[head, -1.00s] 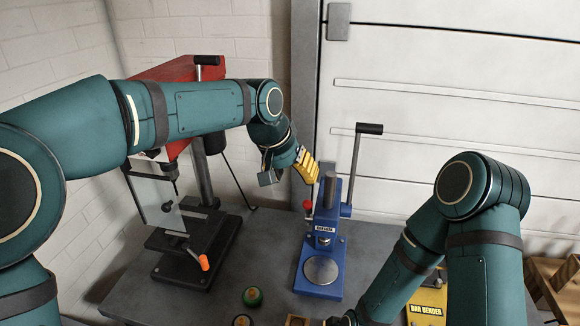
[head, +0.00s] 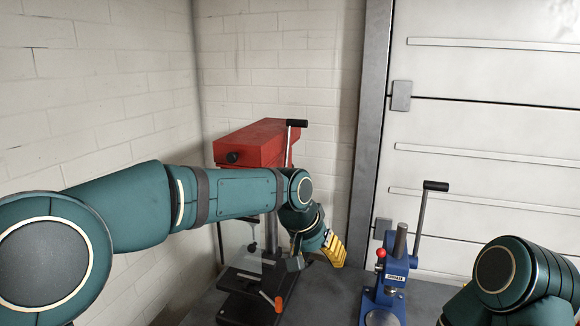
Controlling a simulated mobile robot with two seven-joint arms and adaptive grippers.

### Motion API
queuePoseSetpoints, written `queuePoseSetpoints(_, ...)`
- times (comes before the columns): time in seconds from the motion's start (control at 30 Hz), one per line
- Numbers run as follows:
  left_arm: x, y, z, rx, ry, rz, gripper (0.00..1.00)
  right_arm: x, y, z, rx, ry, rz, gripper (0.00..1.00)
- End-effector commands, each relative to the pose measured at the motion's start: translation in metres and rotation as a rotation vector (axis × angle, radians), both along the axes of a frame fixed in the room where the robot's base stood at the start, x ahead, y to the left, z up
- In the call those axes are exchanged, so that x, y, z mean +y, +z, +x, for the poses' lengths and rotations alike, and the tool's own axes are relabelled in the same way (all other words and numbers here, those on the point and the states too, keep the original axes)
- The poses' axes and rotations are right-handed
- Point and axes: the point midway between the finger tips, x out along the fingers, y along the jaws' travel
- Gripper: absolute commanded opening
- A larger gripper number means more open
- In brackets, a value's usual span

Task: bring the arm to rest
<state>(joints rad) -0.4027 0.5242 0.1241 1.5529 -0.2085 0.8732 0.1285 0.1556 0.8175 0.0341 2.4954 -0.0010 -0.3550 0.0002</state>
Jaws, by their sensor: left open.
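My left arm comes in from the left in the head view and is bent at the wrist. My left gripper (head: 316,259) hangs in front of the drill press and to the left of the blue press, apart from both. It is open, and nothing shows between its yellow and grey fingers. My right arm stands at the lower right, folded at the elbow; its gripper is below the picture and hidden.
A red drill press (head: 255,143) with an orange-tipped handle stands on the grey bench (head: 335,290). A blue lever press (head: 390,280) stands to its right. White brick walls (head: 100,80) and a panelled door (head: 480,130) close off the back.

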Motion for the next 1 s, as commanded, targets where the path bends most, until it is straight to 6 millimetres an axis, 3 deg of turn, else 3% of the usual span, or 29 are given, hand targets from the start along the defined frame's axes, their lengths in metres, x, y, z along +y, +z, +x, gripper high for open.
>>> queuePoseSetpoints(0.03, 0.009, -0.045, 0.001, 0.032, 0.019, 0.0, 0.56, 0.0, -0.012, 0.0, 0.002, -0.001, -0.002, 0.0)
queuePoseSetpoints(0.27, 0.035, -0.168, -0.006, 0.091, 0.099, -0.045, 0.56, 0.0, -0.036, -0.001, 0.005, -0.002, -0.004, 0.0)
queuePoseSetpoints(0.5, 0.072, -0.289, -0.041, 0.155, 0.213, -0.086, 0.56, 0.002, -0.061, -0.002, 0.008, 0.002, -0.006, 0.0)
queuePoseSetpoints(0.67, 0.1, -0.362, -0.079, 0.194, 0.305, -0.105, 0.56, 0.002, -0.079, -0.003, 0.012, 0.0, -0.008, 0.0)
queuePoseSetpoints(0.8, 0.124, -0.419, -0.122, 0.228, 0.398, -0.113, 0.56, 0.002, -0.095, -0.004, 0.014, 0.002, -0.01, 0.0)
queuePoseSetpoints(1.0, 0.151, -0.47, -0.179, 0.259, 0.509, -0.109, 0.56, 0.003, -0.113, -0.004, 0.016, 0.002, -0.012, 0.0)
